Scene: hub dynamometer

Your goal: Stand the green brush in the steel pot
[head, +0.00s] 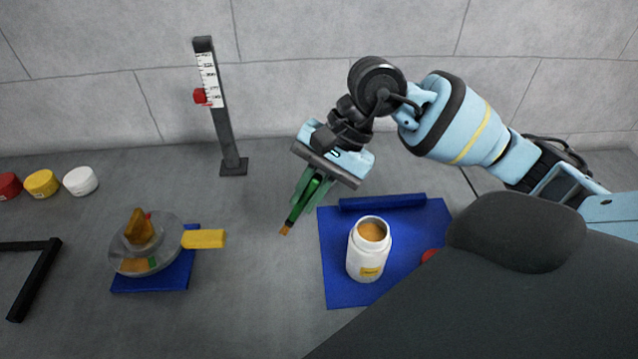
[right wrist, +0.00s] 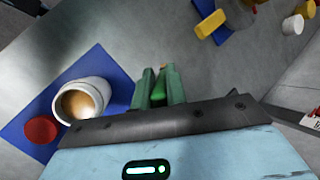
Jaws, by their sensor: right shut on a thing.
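My right gripper (head: 310,190) is shut on the green brush (head: 297,212) and holds it tilted, its orange-brown tip pointing down and left above the grey floor. In the right wrist view, the green fingers (right wrist: 157,86) hide most of the brush. A round, shiny grey vessel with a yellow handle (head: 204,239), apparently the steel pot (head: 167,257), sits on a small blue mat at left. An orange-brown piece shows in or on it; I cannot tell which. The brush is apart from it, up and to its right. My left gripper is out of view.
A white jar (head: 362,262) with orange-brown contents stands on a larger blue mat (head: 338,289), beside a red lid (right wrist: 41,130). A scale post (head: 222,120) stands at the back. Red, yellow and white tubs (head: 80,181) and a black frame (head: 36,280) are at left.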

